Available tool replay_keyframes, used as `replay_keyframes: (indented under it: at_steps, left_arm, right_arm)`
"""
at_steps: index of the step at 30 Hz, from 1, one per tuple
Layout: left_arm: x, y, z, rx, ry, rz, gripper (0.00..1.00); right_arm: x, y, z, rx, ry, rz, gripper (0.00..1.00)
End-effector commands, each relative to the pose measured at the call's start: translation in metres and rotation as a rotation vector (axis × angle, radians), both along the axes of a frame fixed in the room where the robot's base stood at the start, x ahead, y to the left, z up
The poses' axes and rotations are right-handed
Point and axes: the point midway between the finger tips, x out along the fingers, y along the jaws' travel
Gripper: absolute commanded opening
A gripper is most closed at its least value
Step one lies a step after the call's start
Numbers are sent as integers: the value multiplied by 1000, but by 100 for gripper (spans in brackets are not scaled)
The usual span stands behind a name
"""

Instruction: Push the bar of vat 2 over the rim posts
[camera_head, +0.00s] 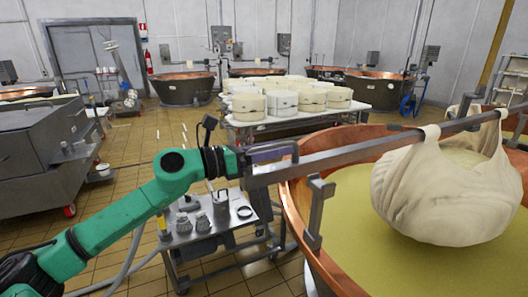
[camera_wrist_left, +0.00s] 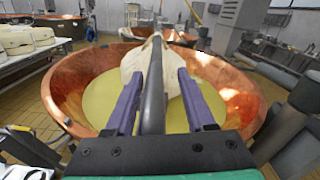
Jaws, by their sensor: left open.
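A long dark bar (camera_head: 370,146) lies above the copper vat (camera_head: 345,270), rising to the right. A pale cloth bundle (camera_head: 430,200) hangs from its right part over yellow liquid. My left gripper (camera_head: 292,154) is at the bar's left end, its purple fingers open. In the left wrist view the bar (camera_wrist_left: 154,95) runs between the two fingers, with gaps on both sides. A grey rim post (camera_head: 317,208) stands on the near left rim, just below the bar; contact between them is unclear. My right gripper is out of view.
A steel cart (camera_head: 205,235) with metal fittings stands left of the vat. A table (camera_head: 300,118) of white cheese wheels stands behind it, with more copper vats (camera_head: 183,88) beyond. Tiled floor is clear at the left middle.

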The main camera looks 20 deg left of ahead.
Motion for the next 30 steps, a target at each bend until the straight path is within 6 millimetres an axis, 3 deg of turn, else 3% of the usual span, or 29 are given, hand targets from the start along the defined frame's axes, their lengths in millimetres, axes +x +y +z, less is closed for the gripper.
replay_keyframes:
  at_steps: [8, 21, 30]
  left_arm:
    - [-14, 15, -10, 0, 4, 5, 55]
    - [-44, 35, -7, 3, 0, 1, 55]
    - [-91, 72, -4, -1, -3, 0, 55]
  right_arm:
    - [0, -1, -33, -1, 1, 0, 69]
    - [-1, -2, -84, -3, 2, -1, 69]
    - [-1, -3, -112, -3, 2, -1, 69]
